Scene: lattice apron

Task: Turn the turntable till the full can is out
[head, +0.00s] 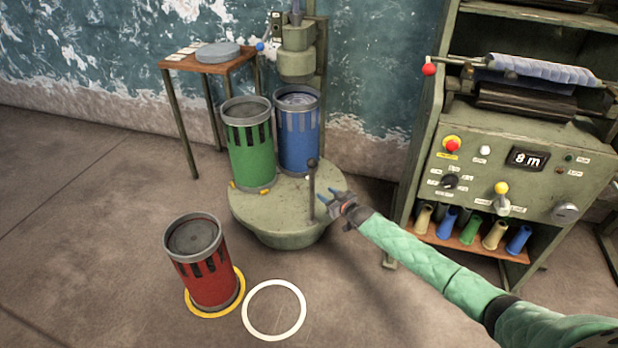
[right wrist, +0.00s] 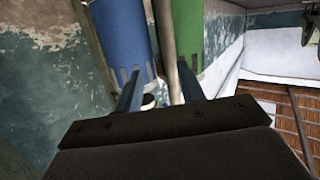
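The round green turntable (head: 275,222) stands on the floor with two slotted cans on it. The green can (head: 250,150) is at its left front. The blue can (head: 298,138) is at the back under the press head (head: 296,62), with pale blue material showing at its top. An upright handle post (head: 311,192) with a dark knob rises from the turntable's right side. My right gripper (head: 326,198) is open just right of the post. In the right wrist view the post (right wrist: 166,40) stands between its blue fingers; contact cannot be told. My left gripper is out of view.
A red can (head: 207,270) stands on the floor in a yellow ring, beside an empty white ring (head: 274,310). A small wooden table (head: 210,62) is at the back left. A green machine cabinet (head: 500,170) stands to the right.

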